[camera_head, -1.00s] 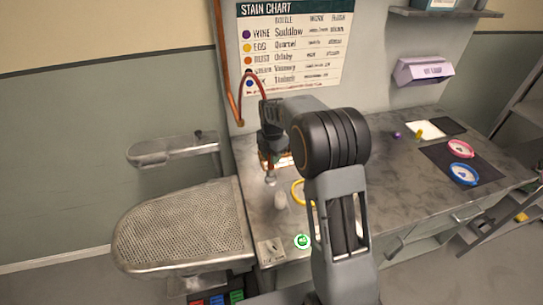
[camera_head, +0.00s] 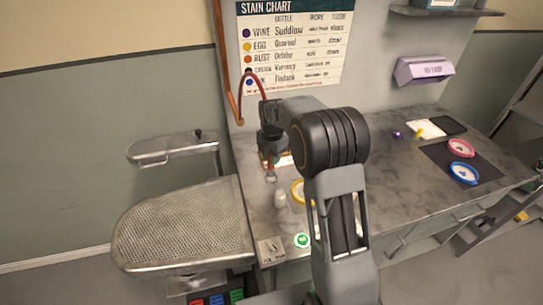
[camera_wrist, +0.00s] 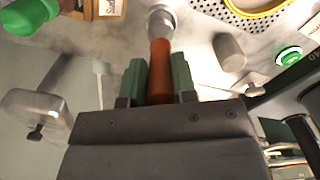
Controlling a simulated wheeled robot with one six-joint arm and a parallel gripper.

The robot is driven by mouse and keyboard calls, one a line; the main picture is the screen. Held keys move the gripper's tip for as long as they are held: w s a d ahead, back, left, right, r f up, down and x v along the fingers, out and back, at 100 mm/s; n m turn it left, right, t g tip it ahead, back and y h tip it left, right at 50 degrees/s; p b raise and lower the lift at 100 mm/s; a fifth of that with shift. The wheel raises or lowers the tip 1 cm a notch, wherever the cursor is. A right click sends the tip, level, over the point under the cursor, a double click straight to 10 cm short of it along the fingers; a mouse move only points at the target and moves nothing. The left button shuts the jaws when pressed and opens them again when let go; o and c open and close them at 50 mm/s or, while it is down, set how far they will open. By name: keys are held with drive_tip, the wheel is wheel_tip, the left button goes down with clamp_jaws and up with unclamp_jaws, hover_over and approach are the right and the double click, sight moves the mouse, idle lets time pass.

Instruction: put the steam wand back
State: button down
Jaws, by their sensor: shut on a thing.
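My gripper (camera_wrist: 159,82) is shut on the steam wand, with one green finger pad on each side of its orange-brown handle (camera_wrist: 160,68). The wand's silver head (camera_wrist: 160,22) points away from the gripper in the wrist view. In the head view my gripper (camera_head: 272,152) is above the left end of the counter, and the silver head (camera_head: 271,178) hangs below it. A dark red hose (camera_head: 244,84) arches behind the gripper near the copper pipe (camera_head: 228,90) on the wall. I cannot make out a holder for the wand.
A pale cylinder (camera_head: 280,200), a yellow ring (camera_head: 298,190) and a green round button (camera_head: 302,240) are close by on the counter (camera_head: 395,200). A perforated pressing board (camera_head: 185,225) stands left, with a smaller metal arm (camera_head: 170,148) behind. Pink and blue rings lie far right.

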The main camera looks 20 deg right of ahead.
drive_tip(key=shift+f+b, duration=0.5)
drive_tip(key=shift+f, duration=0.4)
idle(0.9)
drive_tip(key=c, duration=0.5)
unclamp_jaws()
idle(0.7)
drive_tip(key=shift+r+p, duration=2.8)
drive_tip(key=shift+r, duration=0.95)
